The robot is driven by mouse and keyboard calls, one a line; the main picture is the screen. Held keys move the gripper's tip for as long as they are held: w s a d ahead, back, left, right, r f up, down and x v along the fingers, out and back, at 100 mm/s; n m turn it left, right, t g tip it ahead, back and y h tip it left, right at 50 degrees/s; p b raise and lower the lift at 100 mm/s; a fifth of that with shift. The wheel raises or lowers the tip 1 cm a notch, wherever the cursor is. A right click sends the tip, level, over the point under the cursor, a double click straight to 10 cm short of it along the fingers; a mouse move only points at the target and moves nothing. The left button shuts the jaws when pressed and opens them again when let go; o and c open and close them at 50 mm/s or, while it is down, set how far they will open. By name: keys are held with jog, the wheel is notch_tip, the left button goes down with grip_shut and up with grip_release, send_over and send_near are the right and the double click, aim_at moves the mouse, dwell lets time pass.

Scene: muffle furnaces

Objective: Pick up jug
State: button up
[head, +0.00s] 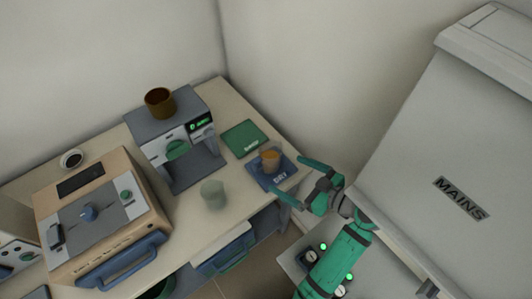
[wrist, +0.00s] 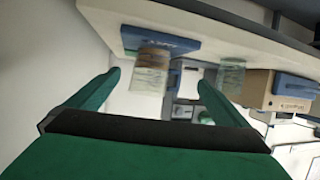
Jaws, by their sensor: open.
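No vessel is labelled as a jug, and no handle or spout shows clearly. A clear vessel with an amber-brown part (head: 270,157) stands on the blue mat marked DRY (head: 284,172) at the table's right corner. It also shows in the wrist view (wrist: 151,72), between my fingers' directions. A pale green see-through vessel (head: 213,193) stands on the table to its left; it also shows in the wrist view (wrist: 231,76). My gripper (head: 294,180) is open and empty, just right of the mat, its fingers pointing towards the amber-brown vessel and apart from it.
A brown cup (head: 160,101) sits on the grey machine (head: 170,128). A green mat (head: 240,138) lies behind the DRY mat. A beige box-shaped unit (head: 103,213) stands at left. A large grey cabinet marked MAINS (head: 460,198) stands close on my arm's right.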

aim_at(274, 161)
jog(key=w+a, duration=0.6)
jog(key=a, duration=0.1)
jog(key=shift+w+a, duration=0.25)
jog(key=shift+w, duration=0.1)
jog(key=shift+r+x, duration=0.15)
jog(key=shift+x, duration=0.95)
jog(key=shift+r+x, duration=0.1)
jog(key=shift+x, duration=1.05)
jog(key=shift+c, duration=0.9)
jog(key=c, duration=1.3)
notch_tip(274, 161, up, 10)
jog(key=shift+r, duration=0.1)
jog(key=shift+c, duration=0.2)
